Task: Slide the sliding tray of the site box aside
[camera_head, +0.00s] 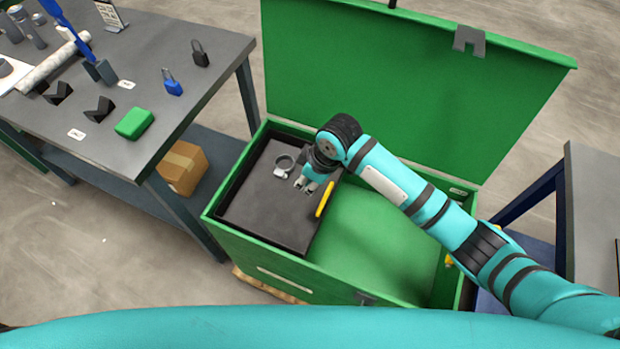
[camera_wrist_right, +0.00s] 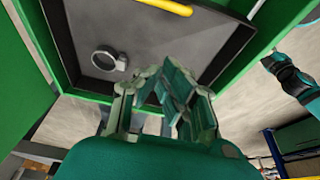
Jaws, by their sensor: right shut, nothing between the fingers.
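The green site box (camera_head: 275,268) stands open with its lid raised at the back. Its dark sliding tray (camera_head: 255,215) sits at the left end of the box, and the box's green floor shows to the right of it. My right gripper (camera_head: 306,184) is shut and empty, over the tray between these two items. In the right wrist view the gripper (camera_wrist_right: 165,98) shows in front of the tray (camera_wrist_right: 150,40). Whether it touches the tray is unclear.
A grey workbench (camera_head: 190,45) with padlocks, a green block (camera_head: 134,123) and other parts stands at the left. A cardboard box (camera_head: 182,168) is on its lower shelf. Another table (camera_head: 592,205) stands at the right. The box's right part looks mostly clear.

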